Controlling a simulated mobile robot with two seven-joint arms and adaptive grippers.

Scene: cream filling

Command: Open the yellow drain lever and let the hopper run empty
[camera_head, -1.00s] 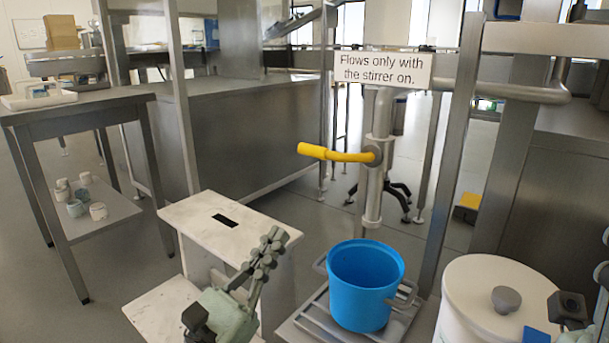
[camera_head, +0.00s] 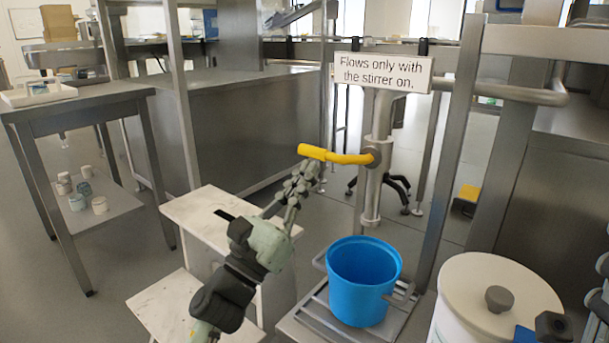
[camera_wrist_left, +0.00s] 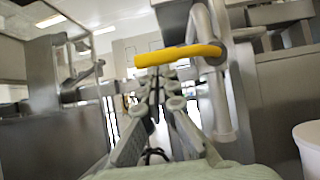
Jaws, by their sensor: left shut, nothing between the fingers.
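The yellow drain lever (camera_head: 335,156) sticks out roughly level to the left from a grey pivot on the vertical drain pipe (camera_head: 373,205). My left gripper (camera_head: 307,170) is shut and empty, its fingertips just below the lever's free end. In the left wrist view the lever (camera_wrist_left: 178,55) crosses just above the fingertips (camera_wrist_left: 162,78); I cannot tell whether they touch. A blue bucket (camera_head: 362,290) stands under the pipe's outlet, and no flow shows. The hopper itself is not recognisable in view. My right gripper's fingers are out of view.
A hanging sign (camera_head: 384,72) reads "Flows only with the stirrer on." A white lidded tub (camera_head: 495,300) stands right of the bucket. A pale stepped stand (camera_head: 200,222) is below my left arm. A steel post (camera_head: 448,170) rises right of the pipe.

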